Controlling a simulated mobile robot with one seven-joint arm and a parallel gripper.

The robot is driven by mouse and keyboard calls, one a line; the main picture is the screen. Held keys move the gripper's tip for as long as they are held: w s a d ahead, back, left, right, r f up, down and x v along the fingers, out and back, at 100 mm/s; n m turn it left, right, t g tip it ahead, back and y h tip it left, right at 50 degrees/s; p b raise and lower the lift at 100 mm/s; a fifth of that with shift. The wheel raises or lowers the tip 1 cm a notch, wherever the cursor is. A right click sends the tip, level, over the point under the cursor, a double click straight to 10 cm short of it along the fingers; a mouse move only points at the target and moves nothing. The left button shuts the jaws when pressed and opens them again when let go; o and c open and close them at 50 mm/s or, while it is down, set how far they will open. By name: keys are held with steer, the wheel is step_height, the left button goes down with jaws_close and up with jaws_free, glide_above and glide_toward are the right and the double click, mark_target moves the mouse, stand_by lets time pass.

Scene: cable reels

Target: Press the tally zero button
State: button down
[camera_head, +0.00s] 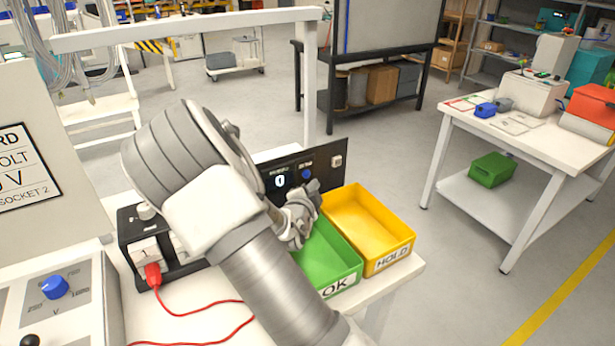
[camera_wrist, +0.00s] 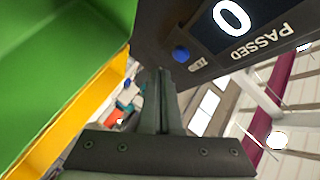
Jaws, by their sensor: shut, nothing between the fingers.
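The black tally panel (camera_head: 325,160) stands upright behind the bins. Its lit display (camera_head: 280,182) also shows in the wrist view (camera_wrist: 232,17), where it reads 0 above the word PASSED. The blue zero button (camera_head: 307,174) sits on the panel to the right of the display. In the wrist view the blue button (camera_wrist: 181,53) is beside a small label. My gripper (camera_head: 314,186) is shut and empty, its tips just below the button in the head view. In the wrist view the fingertips (camera_wrist: 160,72) are close to the button; I cannot tell if they touch.
A green OK bin (camera_head: 335,262) and a yellow HOLD bin (camera_head: 365,228) stand in front of the panel, under and beside my gripper. A black test fixture (camera_head: 135,240) with a red lead (camera_head: 153,275) is at left. A white table (camera_head: 520,140) stands at right.

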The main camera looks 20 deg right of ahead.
steer(key=shift+s+d+b, duration=0.2)
steer(key=shift+s+b, duration=0.05)
steer(key=shift+s, duration=0.75)
steer(key=shift+s+d+b, duration=0.2)
steer(key=shift+s+b, duration=0.05)
steer(key=shift+s, duration=0.7)
steer(key=s+a+r+n+g+y+p, duration=0.1)
steer(key=s+a+r+n+g+y, duration=0.4)
steer(key=s+a+r+n+y, duration=0.5)
steer(key=s+r+n+g, duration=0.1)
steer(key=s+r+n, duration=0.2)
steer(key=s, duration=0.7)
steer(key=s+r+n+g+h, duration=0.1)
steer(key=s+r+n, duration=0.3)
steer(key=s, duration=0.6)
steer(key=shift+a+r+n+h+p, duration=0.15)
steer(key=shift+a+n+h+p, duration=0.2)
steer(key=shift+n, duration=0.25)
